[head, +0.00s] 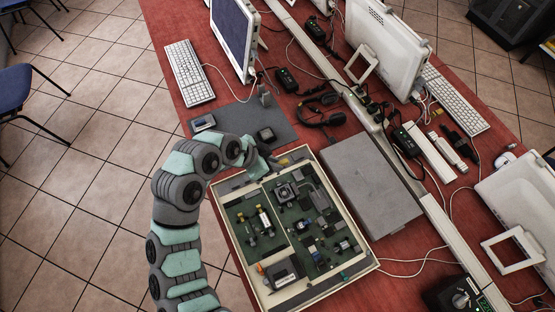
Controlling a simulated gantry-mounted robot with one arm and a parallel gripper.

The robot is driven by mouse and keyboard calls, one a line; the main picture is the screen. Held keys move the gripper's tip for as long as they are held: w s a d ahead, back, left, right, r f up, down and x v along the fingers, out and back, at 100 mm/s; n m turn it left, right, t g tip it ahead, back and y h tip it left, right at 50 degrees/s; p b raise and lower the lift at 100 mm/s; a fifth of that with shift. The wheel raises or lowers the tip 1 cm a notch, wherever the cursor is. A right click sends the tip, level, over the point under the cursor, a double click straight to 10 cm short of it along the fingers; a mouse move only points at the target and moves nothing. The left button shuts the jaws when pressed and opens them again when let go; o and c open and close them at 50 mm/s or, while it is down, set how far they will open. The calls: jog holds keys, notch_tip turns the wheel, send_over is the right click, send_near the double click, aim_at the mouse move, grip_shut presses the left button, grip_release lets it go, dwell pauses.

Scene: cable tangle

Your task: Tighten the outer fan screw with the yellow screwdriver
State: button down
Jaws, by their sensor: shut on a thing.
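My gripper (268,166) is over the far end of an open computer case (236,258). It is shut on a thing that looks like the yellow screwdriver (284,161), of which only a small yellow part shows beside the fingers. The rest of the tool and its tip are hidden or too small to make out. The fan (286,192) sits on the board in the case, just nearer than my gripper. Its screws are too small to tell apart.
A grey panel (370,185) lies right of the case. A grey mat (232,125) with small items lies beyond it. Monitors, keyboards (188,73), black adapters and loose cables crowd the red table (165,25). A raised cable channel (440,215) runs along its middle.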

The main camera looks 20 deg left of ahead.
notch_tip(320, 180, down, 7)
jog(key=b, duration=0.4)
jog(key=shift+f+b, duration=0.35)
jog(key=shift+f, duration=0.15)
dwell(1.7)
jog(key=shift+w+a+m+g+h+b, duration=0.15)
jog(key=shift+m+g+h+b, duration=0.25)
jog(key=shift+m+b, duration=0.8)
jog(key=shift+w+m+g+h+b, duration=0.1)
jog(key=shift+m+g+h+b, duration=0.4)
jog(key=shift+b, duration=1.2)
jog(key=shift+r+m+p, duration=0.1)
jog(key=shift+m+p, duration=0.4)
jog(key=shift+p, duration=0.1)
jog(key=shift+w+m+g+p, duration=0.1)
jog(key=shift+m+g+p, duration=0.5)
jog(key=shift+m+p, duration=0.3)
